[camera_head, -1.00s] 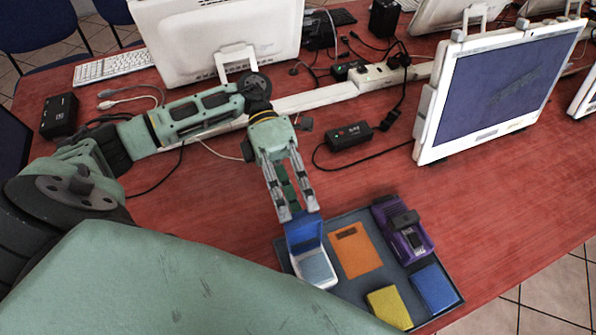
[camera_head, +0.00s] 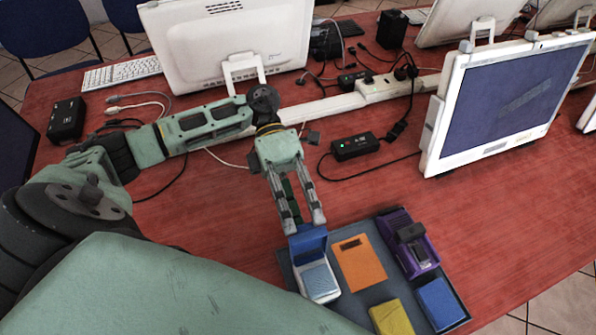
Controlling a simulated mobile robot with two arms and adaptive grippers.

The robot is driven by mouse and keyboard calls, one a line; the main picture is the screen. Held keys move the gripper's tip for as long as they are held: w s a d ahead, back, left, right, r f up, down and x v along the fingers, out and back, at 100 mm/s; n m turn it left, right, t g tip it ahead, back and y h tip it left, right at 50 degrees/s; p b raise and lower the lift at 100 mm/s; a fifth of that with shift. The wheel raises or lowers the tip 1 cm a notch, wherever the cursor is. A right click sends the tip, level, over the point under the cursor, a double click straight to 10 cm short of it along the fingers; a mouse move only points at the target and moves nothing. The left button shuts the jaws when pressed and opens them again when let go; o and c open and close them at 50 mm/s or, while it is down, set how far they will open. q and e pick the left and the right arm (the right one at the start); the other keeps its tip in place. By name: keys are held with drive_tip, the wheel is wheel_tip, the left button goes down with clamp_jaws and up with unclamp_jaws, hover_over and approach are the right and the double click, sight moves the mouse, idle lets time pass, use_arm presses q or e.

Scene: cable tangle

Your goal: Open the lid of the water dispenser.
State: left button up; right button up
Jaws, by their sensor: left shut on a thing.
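A small white box with a blue lid (camera_head: 309,243) is the only thing here that could be the water dispenser (camera_head: 320,283). It sits at the left side of a grey tray (camera_head: 287,268). The lid stands raised at the back of the box, and a light blue-grey surface shows inside. My left gripper (camera_head: 303,226) points down at the lid's upper edge and is shut on it, with its fingertips partly hiding that edge. My right gripper is out of view.
The tray also holds an orange card (camera_head: 360,265), a purple device (camera_head: 408,240), a yellow block (camera_head: 391,318) and a blue block (camera_head: 441,303). A black adapter (camera_head: 354,147) with a cable lies behind. Monitors (camera_head: 515,100) stand further back. Red tabletop is clear right of the tray.

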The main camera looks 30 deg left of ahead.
use_arm(q)
drive_tip(key=shift+a+f, duration=0.15)
drive_tip(key=shift+f, duration=0.1)
drive_tip(key=v, duration=1.2)
drive_tip(key=shift+r, duration=0.2)
drive_tip(key=shift+w, duration=0.1)
